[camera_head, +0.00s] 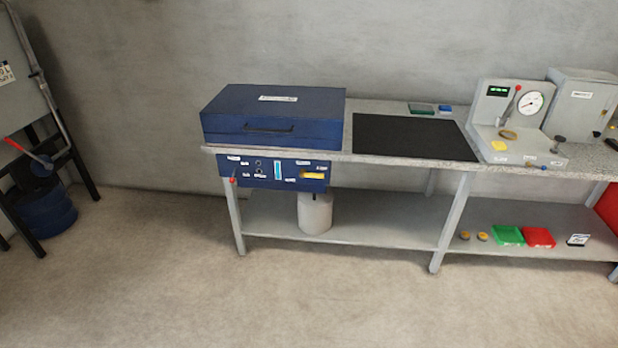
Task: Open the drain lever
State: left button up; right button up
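Neither of my grippers is in view. No label readable here names the drain lever, and I cannot tell for sure which part it is. A lever with a red grip (17,146) slants across the lower part of a grey tank (24,100) at the left edge. A small red-tipped lever (233,180) sits at the left end of a blue panel (262,183) under the bench's front edge. A yellow part (313,175) is at that panel's right end. A pale cylindrical container (316,213) stands on the lower shelf below the panel.
A blue drum (48,211) stands on the floor under the tank. A closed blue case (274,115) and a black mat (411,136) lie on the bench (395,110). A gauge device (516,115) stands at right. The floor in front (200,300) is clear.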

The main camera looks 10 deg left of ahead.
aim_at(303, 174)
jog(key=i+l, duration=0.2)
jog(key=i, duration=0.25)
jog(key=i+l, duration=0.2)
jog(key=i, duration=0.25)
jog(key=i+l, duration=0.25)
jog(key=i, duration=0.25)
jog(key=j+u, duration=0.05)
